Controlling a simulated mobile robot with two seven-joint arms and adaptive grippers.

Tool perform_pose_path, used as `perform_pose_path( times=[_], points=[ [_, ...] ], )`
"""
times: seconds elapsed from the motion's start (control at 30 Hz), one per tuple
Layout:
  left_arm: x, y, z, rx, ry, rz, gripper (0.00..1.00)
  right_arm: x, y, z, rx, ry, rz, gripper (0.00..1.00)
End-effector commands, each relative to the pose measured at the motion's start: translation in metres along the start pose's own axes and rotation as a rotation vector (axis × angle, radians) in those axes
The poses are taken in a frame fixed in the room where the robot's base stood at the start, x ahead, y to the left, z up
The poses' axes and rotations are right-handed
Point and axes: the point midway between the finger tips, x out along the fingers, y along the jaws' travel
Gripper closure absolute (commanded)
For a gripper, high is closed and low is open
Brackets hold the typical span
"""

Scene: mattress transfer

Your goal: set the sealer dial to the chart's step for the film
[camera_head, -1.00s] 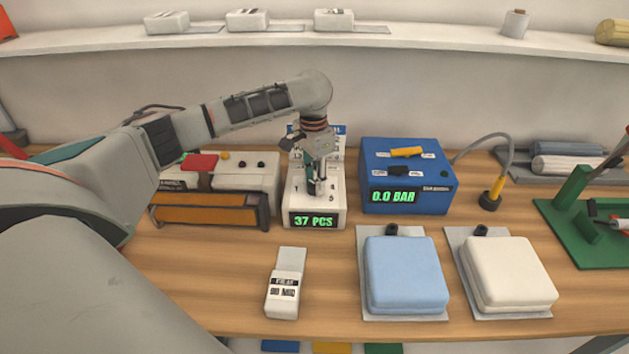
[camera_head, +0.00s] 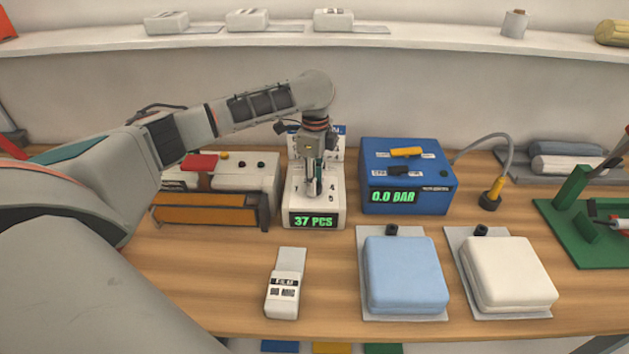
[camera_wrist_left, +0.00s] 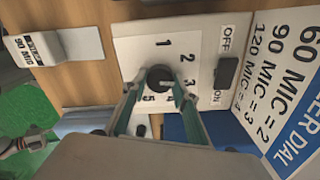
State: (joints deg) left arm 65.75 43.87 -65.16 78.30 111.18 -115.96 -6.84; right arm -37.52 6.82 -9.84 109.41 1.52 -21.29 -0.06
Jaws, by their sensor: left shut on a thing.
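The dial is a black round knob (camera_wrist_left: 160,78) on a white-topped box (camera_head: 330,205) with numbers 1 to 5 around it. My left gripper (camera_head: 313,188) points down from above and is shut on the knob, its fingers on either side in the left wrist view (camera_wrist_left: 155,88). The knob's pointer is hidden or too small to read. The blue and white chart (camera_wrist_left: 285,90) behind the box reads 60 MIC = 2, 90 MIC = 3, 120 MIC = 4. The film pack (camera_head: 286,290) lies in front and is labelled 90 MIC in the left wrist view (camera_wrist_left: 62,45).
A black OFF/ON switch (camera_wrist_left: 227,72) is beside the dial. An orange-fronted machine (camera_head: 205,212) stands close left, a blue box (camera_head: 408,190) reading 0.0 BAR close right. Blue (camera_head: 405,275) and white (camera_head: 508,272) pads lie in front. A grey part at the wrist view's lower left is unclear.

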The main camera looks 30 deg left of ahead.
Motion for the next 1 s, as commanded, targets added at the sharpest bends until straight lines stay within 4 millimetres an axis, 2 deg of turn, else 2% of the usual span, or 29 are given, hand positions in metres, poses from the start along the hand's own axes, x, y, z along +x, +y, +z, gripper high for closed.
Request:
perform_pose_path(
  times=[0.4, 0.93, 0.97, 1.0],
  points=[
    [-0.0011, -0.0007, -0.0003, 0.183, -0.004, -0.002, 0.93, -0.0002, 0.0011, 0.0005, -0.005, 0.0, -0.001, 0.6],
    [-0.0012, -0.0007, -0.0004, 0.208, -0.004, -0.002, 0.93, 0.0002, -0.0003, -0.0005, 0.001, 0.001, 0.0, 0.6],
    [-0.0012, -0.0007, -0.0004, 0.208, -0.004, -0.002, 0.69, 0.0002, -0.0005, -0.0006, 0.002, 0.001, 0.0, 0.6],
    [-0.0012, -0.0007, -0.0004, 0.207, -0.004, -0.002, 0.59, 0.0002, -0.0007, -0.0008, 0.002, 0.001, 0.0, 0.6]
  ],
)
